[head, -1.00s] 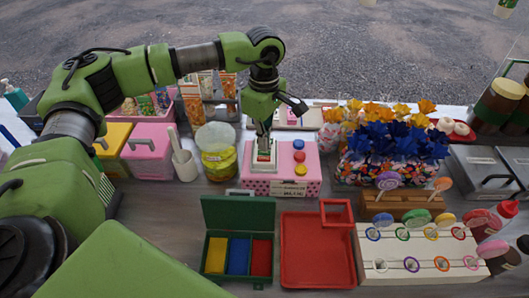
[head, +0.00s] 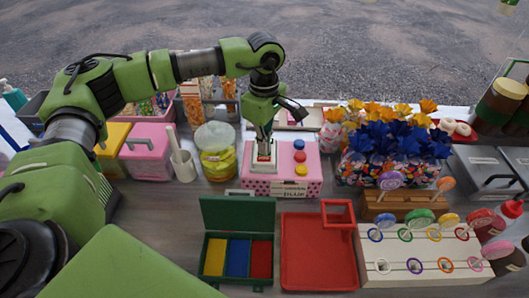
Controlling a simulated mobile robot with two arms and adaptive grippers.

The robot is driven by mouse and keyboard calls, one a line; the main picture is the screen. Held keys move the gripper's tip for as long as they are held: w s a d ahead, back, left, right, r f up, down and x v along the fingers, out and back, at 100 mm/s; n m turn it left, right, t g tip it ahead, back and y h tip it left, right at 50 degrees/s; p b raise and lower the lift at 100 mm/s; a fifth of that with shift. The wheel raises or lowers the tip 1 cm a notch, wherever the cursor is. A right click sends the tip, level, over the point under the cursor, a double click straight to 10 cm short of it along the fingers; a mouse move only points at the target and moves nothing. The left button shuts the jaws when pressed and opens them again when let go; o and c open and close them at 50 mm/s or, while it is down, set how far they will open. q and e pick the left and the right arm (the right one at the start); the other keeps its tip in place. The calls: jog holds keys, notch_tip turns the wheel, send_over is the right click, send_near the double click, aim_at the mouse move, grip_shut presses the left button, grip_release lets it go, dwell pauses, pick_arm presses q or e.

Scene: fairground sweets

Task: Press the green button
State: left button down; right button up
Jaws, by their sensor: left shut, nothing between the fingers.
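A pink box (head: 256,184) with a dotted front stands at the middle of the counter. On its top right are a blue button (head: 299,144), a red button (head: 299,156) and a yellow button (head: 301,170) in a column. A pale plate (head: 272,168) lies on its top left. My left gripper (head: 264,152) points down over this plate, shut and empty, its tips at or just above it. I cannot tell whether they touch. No green button shows clearly; the fingers hide part of the plate. My right gripper is not in view.
A yellow-filled jar (head: 216,164) and a white cup (head: 184,168) stand left of the box. Blue and orange flowers (head: 388,142) stand to the right. An open green case (head: 237,217), a red tray (head: 304,280) and a lollipop rack (head: 400,272) lie in front.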

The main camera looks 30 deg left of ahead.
pick_arm(q)
notch_tip(320, 180, up, 8)
jog(key=p, duration=0.4)
dwell(0.3)
